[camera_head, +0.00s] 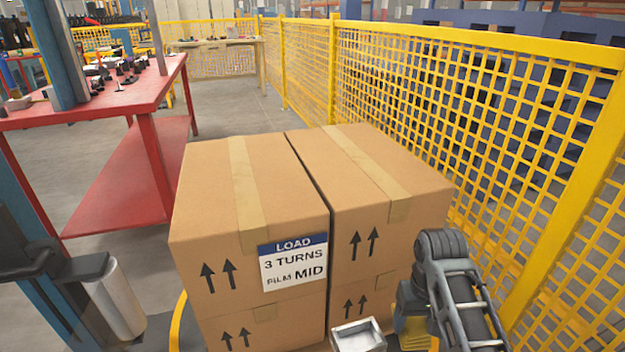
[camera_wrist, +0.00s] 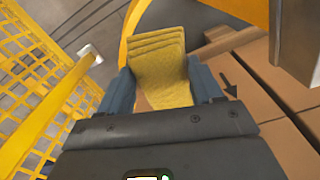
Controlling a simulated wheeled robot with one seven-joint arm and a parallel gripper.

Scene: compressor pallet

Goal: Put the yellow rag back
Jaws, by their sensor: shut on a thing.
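The yellow rag (camera_wrist: 160,62) is a folded, layered cloth between the two fingers of my gripper (camera_wrist: 160,88) in the wrist view. The blue-grey fingers stand on either side of it and are shut on it. In the head view my gripper is low at the right, beside the front of the right-hand box stack, and its fingertips are hard to make out. A yellow patch (camera_head: 412,325) shows there next to my arm; I cannot tell whether it is the rag. I see no clear place for the rag in either view.
Cardboard boxes (camera_head: 235,210) stand stacked in front, one with a label (camera_head: 293,262) reading "LOAD 3 TURNS FILM MID". A yellow mesh fence (camera_head: 450,110) runs close along the right. A red table (camera_head: 130,95) is at the left. A small pale open box (camera_head: 358,338) is at the bottom.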

